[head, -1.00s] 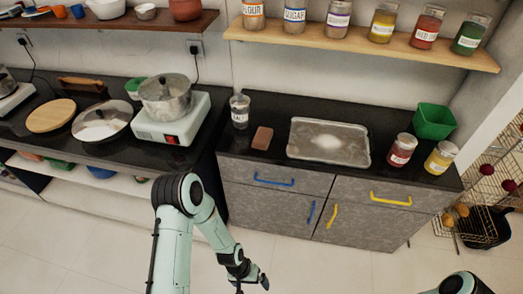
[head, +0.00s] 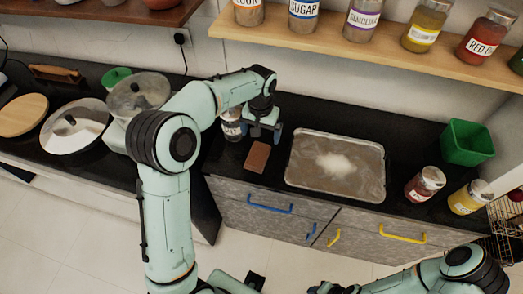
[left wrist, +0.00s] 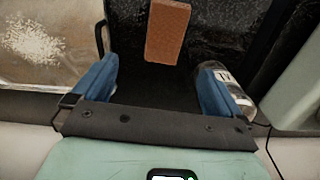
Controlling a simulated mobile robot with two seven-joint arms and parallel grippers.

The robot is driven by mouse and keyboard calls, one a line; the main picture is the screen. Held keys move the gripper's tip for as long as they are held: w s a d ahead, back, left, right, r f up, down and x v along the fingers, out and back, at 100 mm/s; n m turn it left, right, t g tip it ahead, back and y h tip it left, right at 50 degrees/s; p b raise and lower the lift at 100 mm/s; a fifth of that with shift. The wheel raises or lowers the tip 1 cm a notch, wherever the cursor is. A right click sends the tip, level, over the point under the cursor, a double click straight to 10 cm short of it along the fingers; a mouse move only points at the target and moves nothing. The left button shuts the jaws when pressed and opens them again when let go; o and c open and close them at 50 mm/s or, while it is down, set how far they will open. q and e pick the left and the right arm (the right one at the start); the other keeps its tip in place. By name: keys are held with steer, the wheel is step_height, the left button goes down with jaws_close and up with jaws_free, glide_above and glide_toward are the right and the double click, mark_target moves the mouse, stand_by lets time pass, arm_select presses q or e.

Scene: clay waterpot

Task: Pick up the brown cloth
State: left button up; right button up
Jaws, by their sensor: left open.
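The brown cloth (head: 258,157) is a small reddish-brown flat rectangle lying on the black counter, left of the metal tray. It also shows in the left wrist view (left wrist: 168,32), at the top centre, beyond the fingertips and roughly between their lines. My left gripper (head: 259,131) is over the counter, just behind the cloth in the head view. In the left wrist view its two blue fingers (left wrist: 157,80) are spread apart with nothing between them. My right arm comes in at the lower right; its gripper end is at the bottom edge and unclear.
A labelled glass jar (head: 232,124) stands close beside the left gripper. The metal tray (head: 300,178) with white powder is right of the cloth. Pots and the stove are at left, partly behind my arm. A shelf of jars (head: 385,45) hangs above.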

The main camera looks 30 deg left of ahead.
arm_select(q)
glide_above(258, 154)
steer(key=f, duration=0.5)
steer(key=shift+w+d+f, duration=0.1)
steer(key=shift+d, duration=0.15)
steer(key=shift+w+f, duration=0.1)
steer(key=shift+f, duration=0.45)
steer(key=f, duration=0.4)
steer(key=shift+s+a+f, duration=0.15)
steer(key=shift+s+a, duration=0.1)
steer(key=shift+a, duration=0.1)
steer(key=shift+f, duration=0.45)
steer(key=c, duration=1.1)
